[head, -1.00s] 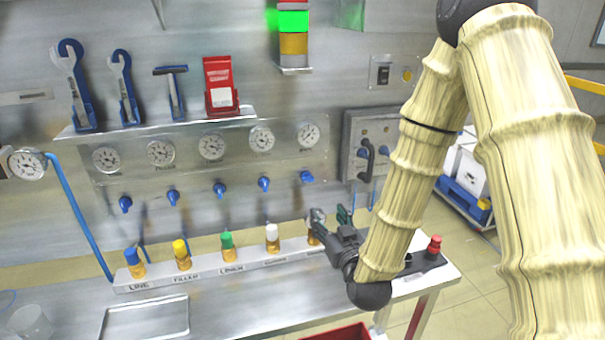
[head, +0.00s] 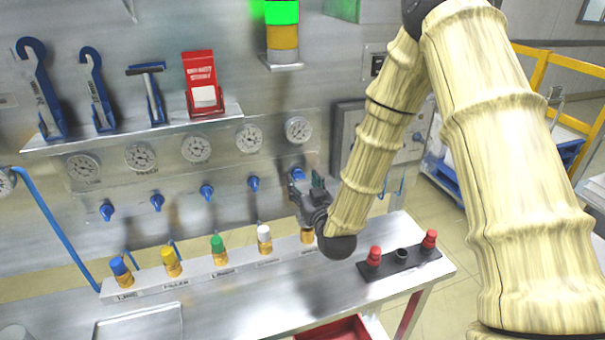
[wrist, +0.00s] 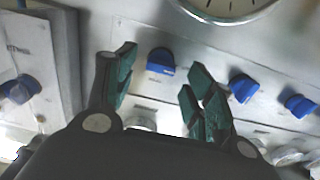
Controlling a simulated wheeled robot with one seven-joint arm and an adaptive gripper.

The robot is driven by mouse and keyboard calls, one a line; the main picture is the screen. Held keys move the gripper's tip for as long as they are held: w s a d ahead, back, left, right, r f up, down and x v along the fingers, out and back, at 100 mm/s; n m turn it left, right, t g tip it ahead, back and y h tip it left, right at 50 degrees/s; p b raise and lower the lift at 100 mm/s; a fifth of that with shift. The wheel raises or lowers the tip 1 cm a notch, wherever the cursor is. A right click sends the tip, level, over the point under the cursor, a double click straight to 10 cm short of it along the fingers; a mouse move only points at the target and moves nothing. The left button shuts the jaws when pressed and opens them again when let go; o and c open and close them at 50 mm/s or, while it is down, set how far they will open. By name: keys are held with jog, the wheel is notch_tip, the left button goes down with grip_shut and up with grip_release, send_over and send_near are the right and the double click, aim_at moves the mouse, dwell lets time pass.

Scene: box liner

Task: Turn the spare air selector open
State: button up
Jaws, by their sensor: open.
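A row of blue selector knobs sits under the gauges on the back panel. The rightmost selector (head: 298,174), closest to the side panel, is partly hidden by my gripper (head: 306,188). In the wrist view a blue knob (wrist: 160,62) shows between the two spread green-padded fingers of my gripper (wrist: 160,80). The fingers stand either side of it in the picture, and I see no contact. I cannot read the small label under the knob, so the spare name is not confirmed. My gripper is open and empty.
Below, a rail (head: 190,283) holds several brass fittings with coloured caps. A black block (head: 400,259) with red-topped pieces stands on the bench's right end. A side panel (head: 350,130) stands right of the selectors. A tool shelf (head: 130,138) is at upper left.

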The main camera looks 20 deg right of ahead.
aim_at(299, 176)
jog(key=shift+w+r+p, duration=0.2)
jog(key=shift+w+p, duration=0.1)
jog(key=shift+w, duration=0.45)
jog(key=shift+w+a+f, duration=0.1)
jog(key=shift+w+f, duration=0.1)
jog(key=shift+w, duration=0.4)
jog(key=shift+s, duration=0.1)
jog(key=c, duration=1)
